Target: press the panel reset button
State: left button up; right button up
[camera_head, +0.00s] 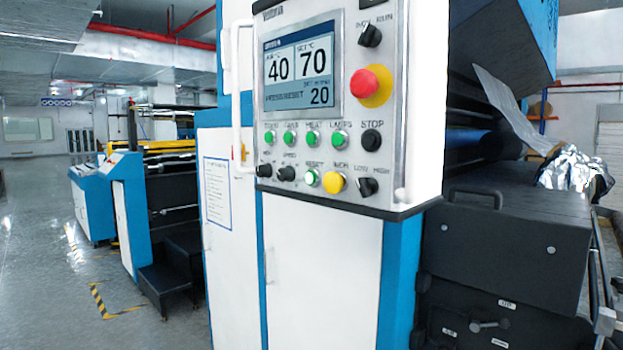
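The control panel (392,120) is grey, on the white and blue machine cabinet in the upper middle of the head view. The panel's screen (300,68) shows 40, 70 and 20, with a line that seems to read PRESS RESET. Neither of my grippers is in view, and nothing covers the panel.
A row of green buttons (312,139) lies above, with a black STOP button (371,141). A red emergency button (370,84) sits upper right. A white handle (238,100) stands out left of the panel. Dark roller machinery (510,240) is at right. Open floor (50,270) lies left.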

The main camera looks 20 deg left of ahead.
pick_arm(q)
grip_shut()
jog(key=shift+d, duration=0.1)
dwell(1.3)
